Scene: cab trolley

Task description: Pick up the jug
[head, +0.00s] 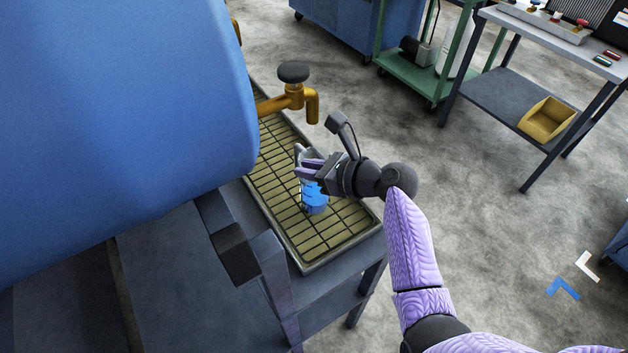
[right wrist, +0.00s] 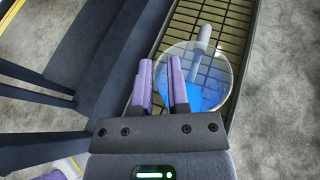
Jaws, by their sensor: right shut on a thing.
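The jug (head: 314,198) is a clear vessel with blue liquid inside. In the head view it appears upright over the drip tray's grid, partly hidden by my right gripper; I cannot tell whether its base touches the grid. In the right wrist view I look down into the round mouth of the jug (right wrist: 221,72). My right gripper (head: 304,160) is shut on the jug's near wall. In the right wrist view the gripper's purple fingers (right wrist: 160,82) sit at the left side of the rim, one outside and one overlapping the mouth. My left gripper is not in view.
The drip tray (head: 303,268) is on a dark stand. A brass tap (head: 296,98) with a black knob overhangs the tray behind the jug, beside a large blue tank (head: 110,110). A workbench with a yellow bin (head: 547,118) stands at the back right. Floor right of the tray is clear.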

